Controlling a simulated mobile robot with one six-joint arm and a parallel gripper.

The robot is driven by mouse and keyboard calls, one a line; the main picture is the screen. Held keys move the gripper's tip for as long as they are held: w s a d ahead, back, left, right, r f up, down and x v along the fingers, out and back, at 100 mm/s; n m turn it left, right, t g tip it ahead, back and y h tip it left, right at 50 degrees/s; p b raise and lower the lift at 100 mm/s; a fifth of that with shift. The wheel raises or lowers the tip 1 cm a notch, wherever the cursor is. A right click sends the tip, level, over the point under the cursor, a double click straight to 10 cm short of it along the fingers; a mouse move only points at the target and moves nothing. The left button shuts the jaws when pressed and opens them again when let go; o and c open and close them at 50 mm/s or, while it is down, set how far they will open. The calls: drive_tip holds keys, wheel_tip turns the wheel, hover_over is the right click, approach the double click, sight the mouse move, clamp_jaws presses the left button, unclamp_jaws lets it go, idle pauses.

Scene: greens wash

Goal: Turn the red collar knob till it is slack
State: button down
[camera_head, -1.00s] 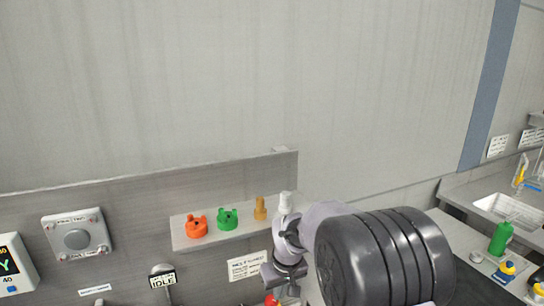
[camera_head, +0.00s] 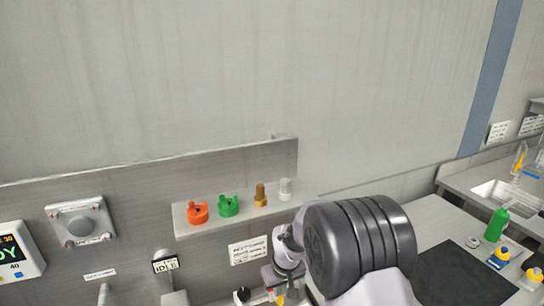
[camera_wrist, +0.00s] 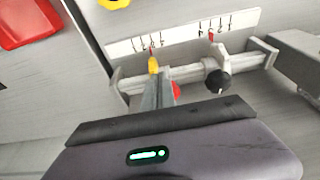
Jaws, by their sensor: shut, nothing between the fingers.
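The red collar knob (camera_wrist: 176,90) shows in the wrist view as a small red patch beside my gripper's fingers, which hide most of it. It sits by a pale rail (camera_wrist: 190,72) under a white scale strip (camera_wrist: 185,34) with red pointer marks. My gripper (camera_wrist: 155,74) is shut and empty, its narrow fingers reaching over the rail, with a small yellow piece at their tips. I cannot tell whether it touches the knob. In the head view my wrist covers this spot.
A black knob (camera_wrist: 217,82) stands on the rail to the right of my fingers. A red tray-like object (camera_wrist: 25,20) is at upper left. In the head view, a shelf (camera_head: 240,227) holds an orange fitting (camera_head: 197,213), a green fitting (camera_head: 228,206), a brown one (camera_head: 261,196) and a white one (camera_head: 285,190).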

drive_tip(key=shift+w+a+r, duration=0.15)
drive_tip(key=shift+w+r, duration=0.1)
drive_tip(key=shift+w, duration=0.05)
idle(0.8)
drive_tip(key=shift+s+a+r+b, duration=0.15)
drive_tip(key=shift+a+b, duration=0.4)
drive_tip(key=shift+b, duration=0.45)
drive_tip(key=shift+s, duration=0.15)
drive_tip(key=p+v, duration=0.2)
drive_tip(key=v, duration=0.1)
drive_tip(key=p+v, duration=0.1)
drive_tip(key=v, duration=0.1)
drive_tip(key=shift+w+a+r, duration=0.1)
drive_tip(key=shift+w+r, duration=0.2)
drive_tip(key=shift+p, duration=0.35)
